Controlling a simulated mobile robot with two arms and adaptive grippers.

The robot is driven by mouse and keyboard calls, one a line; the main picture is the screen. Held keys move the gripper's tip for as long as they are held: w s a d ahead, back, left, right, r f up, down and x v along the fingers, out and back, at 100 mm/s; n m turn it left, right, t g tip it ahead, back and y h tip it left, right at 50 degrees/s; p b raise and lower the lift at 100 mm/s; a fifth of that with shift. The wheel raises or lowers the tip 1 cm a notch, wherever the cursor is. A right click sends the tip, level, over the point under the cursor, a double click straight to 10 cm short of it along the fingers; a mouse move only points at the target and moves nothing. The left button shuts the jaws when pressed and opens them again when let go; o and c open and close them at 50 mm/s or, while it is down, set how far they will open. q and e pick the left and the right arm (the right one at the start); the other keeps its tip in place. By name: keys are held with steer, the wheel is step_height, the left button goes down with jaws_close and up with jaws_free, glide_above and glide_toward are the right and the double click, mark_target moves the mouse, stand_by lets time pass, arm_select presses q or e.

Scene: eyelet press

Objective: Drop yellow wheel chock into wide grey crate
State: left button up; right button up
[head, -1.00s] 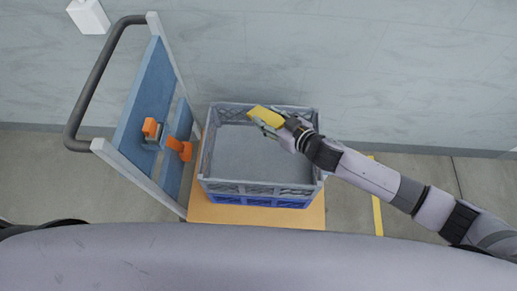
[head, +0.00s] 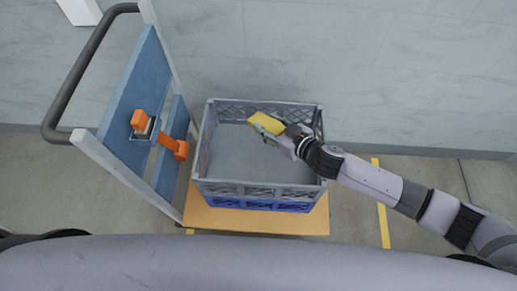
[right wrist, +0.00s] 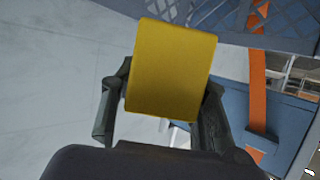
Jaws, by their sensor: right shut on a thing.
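The yellow wheel chock (head: 267,122) is held between the fingers of my right gripper (head: 268,131), over the back right part of the wide grey crate (head: 240,190). In the right wrist view the chock (right wrist: 172,70) shows as a yellow block, with the gripper's fingers (right wrist: 165,115) shut on either side of it. The crate is open-topped with lattice walls, and the visible part of its floor is empty. The right arm reaches in from the right over the crate's right side. How high the chock is above the crate floor is hard to tell. My left gripper is not in view.
The grey crate sits on a blue crate (head: 255,204) on an orange platform (head: 240,222). A blue panel (head: 135,90) with orange clamps (head: 138,120) and a dark handle (head: 75,75) stands at the left. A pale wall is behind. Yellow floor tape (head: 383,220) lies at the right.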

steer(key=o, duration=1.4)
steer(key=shift+o, duration=0.2)
steer(key=v, duration=1.2)
